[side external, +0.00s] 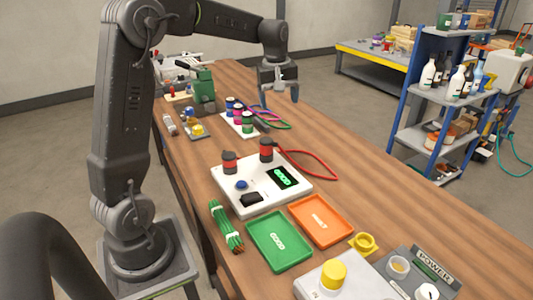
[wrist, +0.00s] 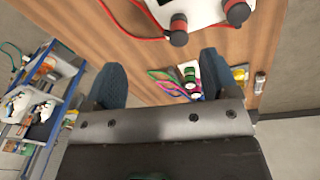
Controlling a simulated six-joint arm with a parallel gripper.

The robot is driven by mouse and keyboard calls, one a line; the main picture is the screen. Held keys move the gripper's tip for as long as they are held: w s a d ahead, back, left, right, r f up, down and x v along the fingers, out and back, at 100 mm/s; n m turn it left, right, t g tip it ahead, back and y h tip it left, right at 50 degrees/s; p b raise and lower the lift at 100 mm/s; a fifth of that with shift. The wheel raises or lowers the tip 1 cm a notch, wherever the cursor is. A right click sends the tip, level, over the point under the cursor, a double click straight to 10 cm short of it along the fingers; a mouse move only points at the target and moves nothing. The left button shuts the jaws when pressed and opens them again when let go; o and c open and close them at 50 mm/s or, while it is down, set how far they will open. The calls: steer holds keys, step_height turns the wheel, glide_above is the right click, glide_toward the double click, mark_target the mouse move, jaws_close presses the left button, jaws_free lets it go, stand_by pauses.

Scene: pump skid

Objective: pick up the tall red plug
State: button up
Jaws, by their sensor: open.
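The tall red plug (side external: 266,149) stands upright at the back edge of the white test box (side external: 232,200). It has a black band, and a red cable runs from beside it. In the wrist view, the plug with the cable (wrist: 179,30) shows at the top, beyond my fingers. A shorter red plug (side external: 229,162) stands to its left, also in the wrist view (wrist: 237,12). My gripper (side external: 281,94) is open and empty, above the bench and behind the plug, well apart from it.
A white tray of coloured spools (side external: 240,124) with looped cables lies below and beside my gripper. Green (side external: 278,240) and orange (side external: 321,220) trays and a green wire bundle (side external: 226,226) lie in front of the box. Bare wood lies right of the red cable.

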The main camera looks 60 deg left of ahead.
mark_target(267, 140)
steer(key=w+a+f+n+g, duration=0.1)
steer(key=w+a+f+n, duration=0.2)
steer(key=a+f+n, duration=0.65)
steer(key=a+f+m, duration=0.1)
steer(key=f, duration=0.1)
steer(key=f+m, duration=0.1)
steer(key=f, duration=0.1)
steer(key=a+f+m, duration=0.1)
steer(key=f+m, duration=0.1)
steer(key=shift+a+f+h, duration=0.25)
steer(key=shift+a+h, duration=0.05)
steer(key=shift+h, duration=0.1)
steer(key=shift+d+f, duration=0.15)
steer(key=shift+f, duration=1.4)
steer(key=shift+d+f, duration=0.1)
steer(key=shift+f, duration=1.4)
steer(key=c, duration=1.1)
steer(key=shift+r, duration=0.15)
